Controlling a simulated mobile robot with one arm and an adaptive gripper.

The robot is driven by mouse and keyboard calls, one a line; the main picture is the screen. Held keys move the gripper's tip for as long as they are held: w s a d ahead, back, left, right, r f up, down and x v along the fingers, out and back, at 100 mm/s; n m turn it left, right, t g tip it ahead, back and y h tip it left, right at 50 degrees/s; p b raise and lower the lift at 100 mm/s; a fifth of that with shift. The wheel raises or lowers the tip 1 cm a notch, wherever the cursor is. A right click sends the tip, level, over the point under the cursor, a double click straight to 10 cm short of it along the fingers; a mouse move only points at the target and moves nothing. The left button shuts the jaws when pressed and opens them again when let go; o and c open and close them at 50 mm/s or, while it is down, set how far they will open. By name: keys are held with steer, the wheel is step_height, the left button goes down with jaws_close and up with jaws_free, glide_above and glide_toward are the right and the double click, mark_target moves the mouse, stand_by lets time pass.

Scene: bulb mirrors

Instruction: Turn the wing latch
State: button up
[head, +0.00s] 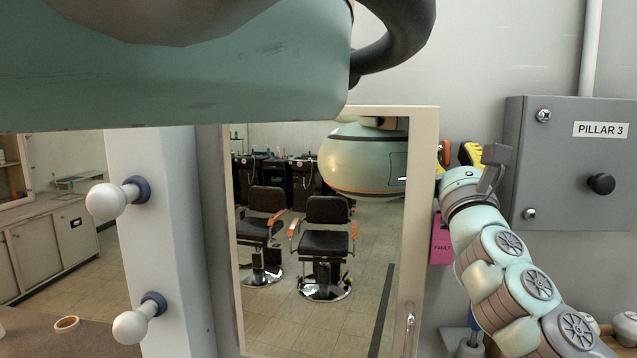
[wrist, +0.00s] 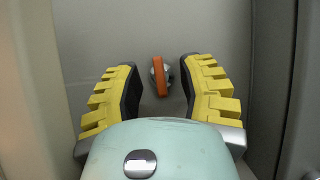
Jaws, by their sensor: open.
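The wing latch (wrist: 160,77) is an orange bar on a small round metal base, set on a grey panel. It stands nearly upright, its top tilted slightly left. In the wrist view my gripper (wrist: 157,66) is open, with one yellow-padded finger on each side of the latch and a gap to it on both sides. I cannot tell how far the fingertips are from the panel.
A framed mirror (head: 431,200) stands left of my arm. A grey box marked PILLAR 3 (head: 573,165) with a black knob is on the right. A pink tag (head: 441,243) hangs between them. White bulbs (head: 107,201) stick out from a post. Walls flank my gripper closely in the wrist view.

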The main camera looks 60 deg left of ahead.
steer(key=shift+s+d+p, duration=0.35)
steer(key=shift+s+d, duration=0.25)
steer(key=shift+d, duration=0.15)
steer(key=shift+s+d+r+p, duration=0.15)
steer(key=shift+s+r+p, duration=0.1)
steer(key=shift+p, duration=0.7)
steer(key=d+p, duration=0.1)
steer(key=s+d+p, duration=0.1)
steer(key=p, duration=0.1)
steer(key=s+p, duration=0.1)
steer(key=p, duration=0.1)
steer(key=shift+s+d+f, duration=0.15)
steer(key=shift+d+f, duration=0.1)
steer(key=shift+d, duration=0.15)
steer(key=shift+a+f, duration=0.1)
